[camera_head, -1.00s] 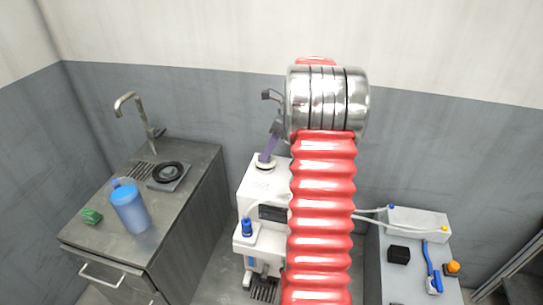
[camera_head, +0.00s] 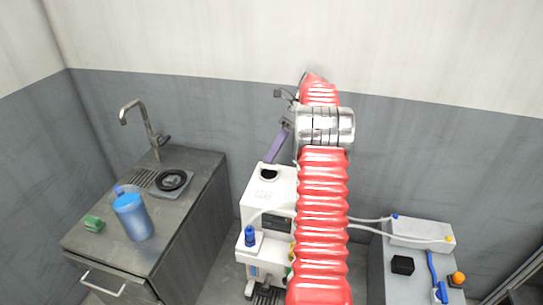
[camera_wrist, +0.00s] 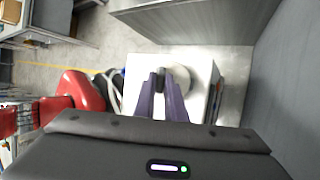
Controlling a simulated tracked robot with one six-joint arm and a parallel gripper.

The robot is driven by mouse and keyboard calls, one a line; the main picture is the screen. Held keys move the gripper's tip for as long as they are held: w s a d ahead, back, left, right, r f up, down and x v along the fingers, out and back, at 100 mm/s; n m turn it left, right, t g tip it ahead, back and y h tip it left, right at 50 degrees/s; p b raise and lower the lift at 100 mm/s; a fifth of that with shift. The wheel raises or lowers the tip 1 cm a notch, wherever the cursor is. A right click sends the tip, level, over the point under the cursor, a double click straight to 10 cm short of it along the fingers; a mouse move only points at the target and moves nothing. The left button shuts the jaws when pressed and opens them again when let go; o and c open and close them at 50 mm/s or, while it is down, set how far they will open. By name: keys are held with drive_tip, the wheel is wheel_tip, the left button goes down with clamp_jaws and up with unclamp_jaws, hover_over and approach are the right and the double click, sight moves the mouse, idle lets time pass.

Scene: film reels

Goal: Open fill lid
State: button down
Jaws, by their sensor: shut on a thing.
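The white machine (camera_head: 262,188) stands in the middle of the head view, partly hidden by my red arm. A dark round fill opening (camera_head: 269,173) shows uncovered on its top. My gripper (camera_head: 267,160), with purple fingers, is just above and behind this opening. In the wrist view, my gripper (camera_wrist: 163,92) is shut on the fill lid (camera_wrist: 180,76), a pale round piece at the fingertips. The fingers hide part of it. The lid cannot be made out clearly in the head view.
On the left, a grey sink counter (camera_head: 190,205) carries a blue jug (camera_head: 132,217), a green sponge (camera_head: 93,223) and a black ring (camera_head: 172,180). On the right, a bench holds a white box (camera_head: 420,233) with tubes running to the machine. A grey wall stands behind.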

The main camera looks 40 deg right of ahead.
idle(0.3)
drive_tip(key=c, duration=1.8)
unclamp_jaws()
wheel_tip(320, 180, up, 10)
